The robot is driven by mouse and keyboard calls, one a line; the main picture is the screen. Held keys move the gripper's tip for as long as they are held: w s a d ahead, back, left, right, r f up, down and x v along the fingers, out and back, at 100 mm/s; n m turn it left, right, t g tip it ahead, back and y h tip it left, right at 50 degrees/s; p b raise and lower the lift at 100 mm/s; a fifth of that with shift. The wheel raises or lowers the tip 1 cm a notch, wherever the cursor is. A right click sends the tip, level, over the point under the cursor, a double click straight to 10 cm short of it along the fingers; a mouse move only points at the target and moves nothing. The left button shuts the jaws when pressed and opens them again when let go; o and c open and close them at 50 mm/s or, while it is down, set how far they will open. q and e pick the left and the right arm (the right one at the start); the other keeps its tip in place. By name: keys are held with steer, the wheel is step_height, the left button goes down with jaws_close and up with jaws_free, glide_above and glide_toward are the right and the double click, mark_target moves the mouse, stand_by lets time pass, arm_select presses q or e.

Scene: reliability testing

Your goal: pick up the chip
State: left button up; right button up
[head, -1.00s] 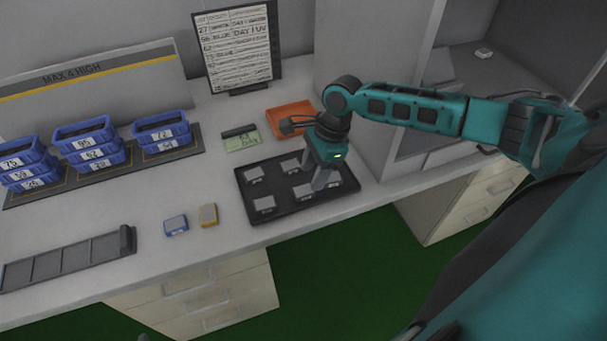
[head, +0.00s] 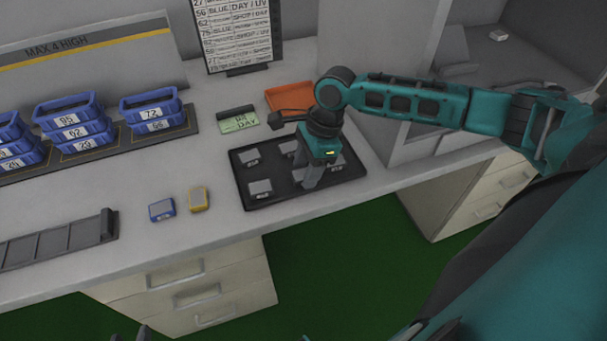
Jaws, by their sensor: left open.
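Several grey chips with pale labels, such as the front-left chip (head: 260,186) and the back-left chip (head: 249,155), sit in a black tray (head: 243,174) on the bench. My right gripper (head: 311,184) points down into the front part of the tray, among the chips. Its fingers look close together, and the spot between and behind them is hidden, so I cannot tell if a chip is between them. My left gripper (head: 130,336) shows only as dark tips at the bottom edge, apart and empty, far from the tray.
A blue block (head: 162,209) and a yellow block (head: 198,199) lie left of the tray. A green display (head: 239,122) and an orange tray (head: 289,97) lie behind. Stacked blue bins (head: 75,128) and a grey rack (head: 60,240) stand left. A cabinet wall is at right.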

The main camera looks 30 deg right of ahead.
steer(key=c, duration=0.6)
steer(key=shift+c, duration=0.5)
steer(key=shift+r, duration=0.15)
step_height(320, 180, up, 18)
steer(key=r+p, duration=0.1)
steer(key=p, duration=0.3)
steer(key=a+n+g+h, duration=0.3)
steer(key=a+n, duration=0.4)
steer(key=n, duration=1.3)
steer(key=shift+s+a+f+n+g, duration=0.2)
steer(key=shift+a+f+n+g, duration=0.1)
steer(key=shift+g, duration=0.2)
